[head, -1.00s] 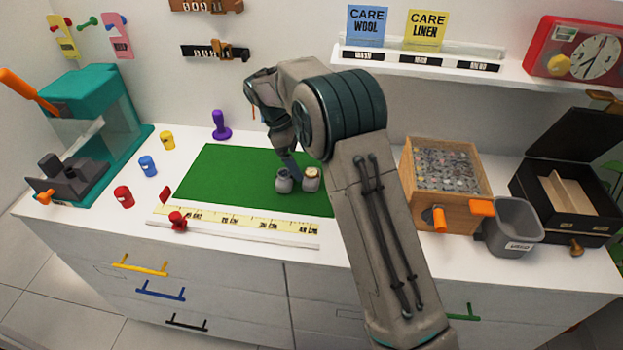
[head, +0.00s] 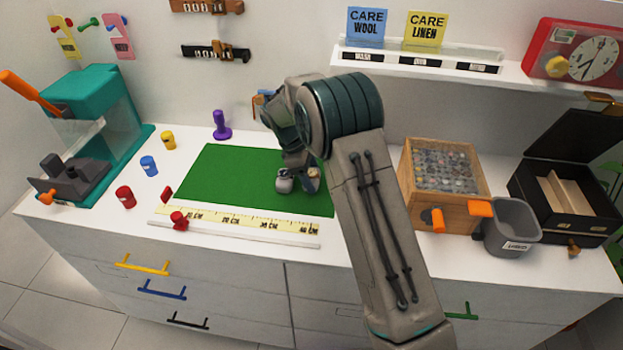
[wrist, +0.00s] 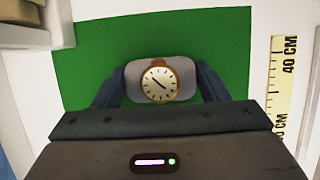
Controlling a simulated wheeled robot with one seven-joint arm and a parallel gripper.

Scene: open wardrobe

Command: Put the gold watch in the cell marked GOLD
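The gold watch (wrist: 160,82), with a cream dial and gold-brown rim, sits on a pale grey cushion (wrist: 132,82) on the green mat (wrist: 85,50). My gripper (wrist: 160,85) has its two dark fingers apart, one on each side of the cushion; contact is not clear. In the head view my gripper (head: 300,176) is low over the mat, its finger partly covering the watch's cushion. An open black box (head: 562,203) with beige dividers stands at the far right; no GOLD mark is readable.
A wooden box with a glass-like top (head: 444,172) and a grey bin (head: 510,228) stand between the mat and the black box. A ruler (head: 240,222) lies along the mat's front. Small coloured pieces and a teal machine (head: 85,100) are left. A shelf (head: 430,68) hangs above.

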